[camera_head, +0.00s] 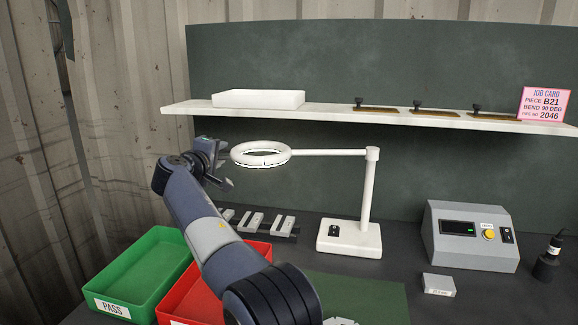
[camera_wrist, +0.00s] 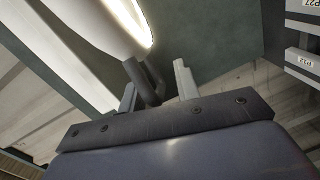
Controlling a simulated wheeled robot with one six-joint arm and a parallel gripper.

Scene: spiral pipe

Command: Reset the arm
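My gripper (camera_head: 222,167) is raised above the bench, beside the left side of the white ring lamp (camera_head: 261,154). In the wrist view, the two light grey fingers of my gripper (camera_wrist: 155,90) stand apart. A dark bent shape (camera_wrist: 152,82) shows between them, nearer the left finger, with a gap to the right finger. I cannot tell what it is or whether it touches a finger. The lamp's glowing ring (camera_wrist: 115,25) looms close at the top left of the wrist view.
A green PASS tray (camera_head: 150,262) and a red tray (camera_head: 187,298) stand front left, the red one partly behind my arm. A grey box with a display (camera_head: 470,255), a small white block (camera_head: 439,285) and a dark bottle (camera_head: 548,262) stand right. A shelf (camera_head: 330,112) spans the back.

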